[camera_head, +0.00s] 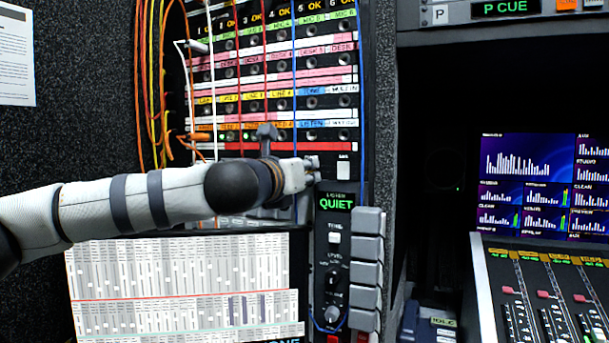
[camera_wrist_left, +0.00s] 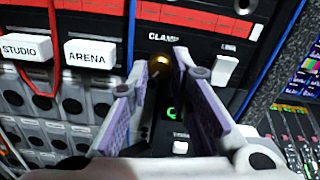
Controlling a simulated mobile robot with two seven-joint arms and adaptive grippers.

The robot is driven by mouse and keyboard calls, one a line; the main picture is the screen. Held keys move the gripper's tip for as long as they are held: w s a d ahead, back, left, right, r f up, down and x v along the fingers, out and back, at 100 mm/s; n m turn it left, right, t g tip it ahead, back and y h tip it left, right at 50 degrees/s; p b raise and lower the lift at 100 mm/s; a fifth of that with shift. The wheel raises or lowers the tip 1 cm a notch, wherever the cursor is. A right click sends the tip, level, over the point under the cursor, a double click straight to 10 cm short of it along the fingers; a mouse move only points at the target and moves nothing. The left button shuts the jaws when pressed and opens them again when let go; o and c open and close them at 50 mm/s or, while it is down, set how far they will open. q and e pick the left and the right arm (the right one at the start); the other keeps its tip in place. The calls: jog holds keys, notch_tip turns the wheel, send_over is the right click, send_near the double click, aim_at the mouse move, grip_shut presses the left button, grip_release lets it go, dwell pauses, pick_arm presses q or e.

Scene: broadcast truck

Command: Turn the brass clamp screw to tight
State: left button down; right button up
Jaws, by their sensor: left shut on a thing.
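The brass clamp screw (camera_wrist_left: 159,63) is a small round gold knob on the dark panel just under the CLAMP label in the left wrist view. My left gripper (camera_wrist_left: 160,68) reaches up to it with a finger on each side, and the fingertips are shut on the screw. In the head view my left gripper (camera_head: 311,165) is at the panel above the QUIET display, and it hides the screw. I cannot tell how far the screw is turned. My right gripper is not in view.
A white switch (camera_wrist_left: 225,70) sits right of the screw. White STUDIO (camera_wrist_left: 26,47) and ARENA (camera_wrist_left: 90,53) labels are at the left. Patch cables (camera_head: 157,80) hang over the rack. A column of grey keys (camera_head: 367,260) and a mixing desk (camera_head: 540,290) stand at the right.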

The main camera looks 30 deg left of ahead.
pick_arm(q)
jog(key=n+b, duration=0.1)
jog(key=n, duration=0.4)
jog(key=shift+f+n, duration=0.1)
jog(key=shift+n, duration=0.2)
jog(key=shift+n+b, duration=0.45)
jog(key=shift+n, duration=0.35)
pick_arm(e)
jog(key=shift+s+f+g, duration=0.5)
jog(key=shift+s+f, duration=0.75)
pick_arm(q)
jog(key=shift+r, duration=0.2)
jog(key=c, duration=1.5)
grip_release()
jog(key=shift+o, duration=0.2)
jog(key=s, duration=1.2)
jog(key=shift+d, duration=0.35)
jog(key=shift+f, duration=0.1)
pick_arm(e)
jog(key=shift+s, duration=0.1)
